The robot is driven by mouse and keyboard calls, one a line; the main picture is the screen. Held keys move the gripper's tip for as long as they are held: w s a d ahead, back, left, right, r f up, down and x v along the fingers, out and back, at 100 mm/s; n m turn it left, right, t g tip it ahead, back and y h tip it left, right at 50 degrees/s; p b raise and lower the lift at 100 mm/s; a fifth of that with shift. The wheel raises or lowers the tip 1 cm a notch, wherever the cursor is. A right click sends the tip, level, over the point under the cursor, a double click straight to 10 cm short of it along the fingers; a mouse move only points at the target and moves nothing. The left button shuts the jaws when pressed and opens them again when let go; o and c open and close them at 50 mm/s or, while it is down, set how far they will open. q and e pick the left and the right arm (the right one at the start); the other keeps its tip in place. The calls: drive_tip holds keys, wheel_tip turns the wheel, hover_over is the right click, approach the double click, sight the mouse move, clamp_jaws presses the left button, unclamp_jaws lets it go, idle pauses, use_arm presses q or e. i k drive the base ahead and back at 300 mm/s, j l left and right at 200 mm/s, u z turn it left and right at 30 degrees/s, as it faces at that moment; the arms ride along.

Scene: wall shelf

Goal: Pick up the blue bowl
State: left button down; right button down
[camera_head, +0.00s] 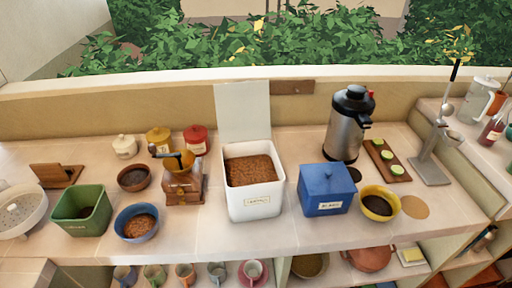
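The blue bowl (136,222) stands on the tiled counter (190,240) at the left, close to the front edge. It holds a brown grainy filling that covers its inside bottom. The green square container stands to its left and the wooden grinder to its right, both apart from it. Neither of my grippers shows in the head view.
Around the bowl are the green container (80,212), a small brown bowl (134,178) and the wooden grinder (184,182). Farther right are a tall white bin (253,206), a blue lidded box (325,190) and a yellow bowl (378,204). Mugs (185,273) stand on a shelf below.

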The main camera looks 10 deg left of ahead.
sight(138, 222)
drive_tip(key=u, duration=1.45)
